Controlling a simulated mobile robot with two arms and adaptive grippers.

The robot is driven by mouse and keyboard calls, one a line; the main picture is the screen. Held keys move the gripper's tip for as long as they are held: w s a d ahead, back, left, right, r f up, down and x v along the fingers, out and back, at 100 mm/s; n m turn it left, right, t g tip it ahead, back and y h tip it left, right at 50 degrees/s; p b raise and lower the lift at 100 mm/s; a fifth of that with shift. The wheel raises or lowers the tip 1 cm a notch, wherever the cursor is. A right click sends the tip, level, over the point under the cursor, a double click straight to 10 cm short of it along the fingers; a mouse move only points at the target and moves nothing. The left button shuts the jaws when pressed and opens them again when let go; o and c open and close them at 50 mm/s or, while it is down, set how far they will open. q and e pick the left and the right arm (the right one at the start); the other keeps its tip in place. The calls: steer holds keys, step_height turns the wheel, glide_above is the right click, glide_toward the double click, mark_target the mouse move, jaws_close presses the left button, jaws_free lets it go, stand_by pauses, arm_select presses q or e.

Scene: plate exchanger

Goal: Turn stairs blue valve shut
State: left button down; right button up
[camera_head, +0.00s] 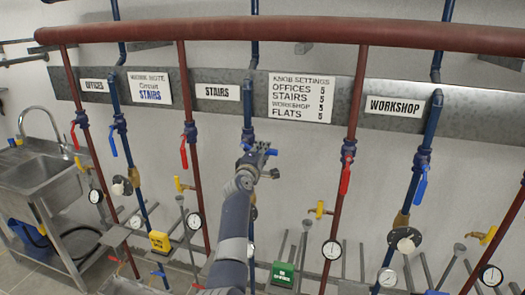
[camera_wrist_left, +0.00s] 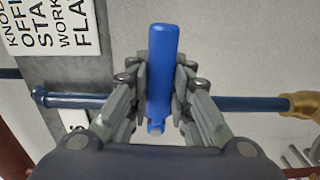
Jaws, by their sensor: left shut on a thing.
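The stairs blue valve's handle (camera_wrist_left: 161,65) is a blue lever. In the left wrist view it lies between the two fingers of my left gripper (camera_wrist_left: 160,90), which is shut on it. The lever stands across the blue pipe (camera_wrist_left: 240,104), roughly square to it. In the head view my left gripper (camera_head: 258,163) is at the blue pipe (camera_head: 248,103) just right of the STAIRS sign (camera_head: 217,91). The lever's blue end (camera_head: 271,152) points to the right; the gripper hides most of the valve. My right gripper is not in view.
A red-handled valve (camera_head: 184,152) is on the red pipe to the left, another (camera_head: 345,175) to the right. The workshop blue valve (camera_head: 421,183) hangs further right, the offices blue valve (camera_head: 112,141) further left. Gauges and yellow taps sit below. A sink (camera_head: 45,170) stands far left.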

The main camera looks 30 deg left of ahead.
arm_select(q)
steer(key=shift+r+n, duration=0.25)
steer(key=shift+n, duration=0.05)
stand_by(0.4)
steer(key=c, duration=1.4)
jaws_free()
steer(key=v, duration=1.2)
steer(key=shift+d, duration=0.1)
